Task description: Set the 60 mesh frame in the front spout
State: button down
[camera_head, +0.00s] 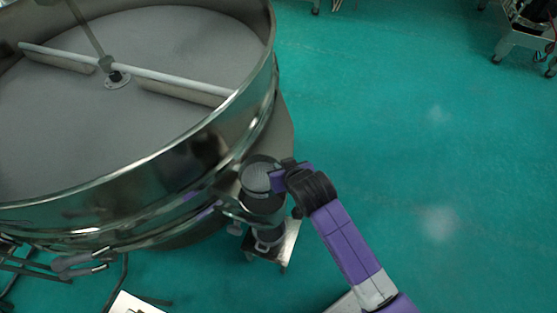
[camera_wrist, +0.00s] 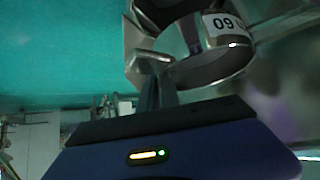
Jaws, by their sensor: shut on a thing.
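The 60 mesh frame (camera_head: 256,178) is a small round grey mesh disc with a metal rim, held over the front spout. In the wrist view a metal ring with a white label (camera_wrist: 223,23) shows an upside-down "60". My gripper (camera_head: 279,179) is at the right edge of the frame and shut on it; its dark fingers (camera_wrist: 157,92) reach the ring's tab in the wrist view. The front spout (camera_head: 262,211) is a metal cylinder on the sieve's side, directly below the frame. I cannot tell whether frame and spout touch.
The large round vibrating sieve (camera_head: 150,168) fills the left, with a white bar across its grey top. A small metal stand (camera_head: 284,245) is below the spout. Green floor (camera_head: 420,150) to the right is clear. Wheeled carts (camera_head: 515,40) are far off at the upper right.

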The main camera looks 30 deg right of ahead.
jog(key=shift+f, duration=2.2)
notch_tip(320, 180, down, 7)
jog(key=b, duration=0.5)
jog(key=shift+w+f+b, duration=0.1)
jog(key=shift+f+b, duration=0.4)
jog(key=shift+f, duration=0.25)
jog(key=c, duration=1.5)
grip_release()
jog(key=shift+d, duration=0.15)
jog(key=shift+s, duration=0.2)
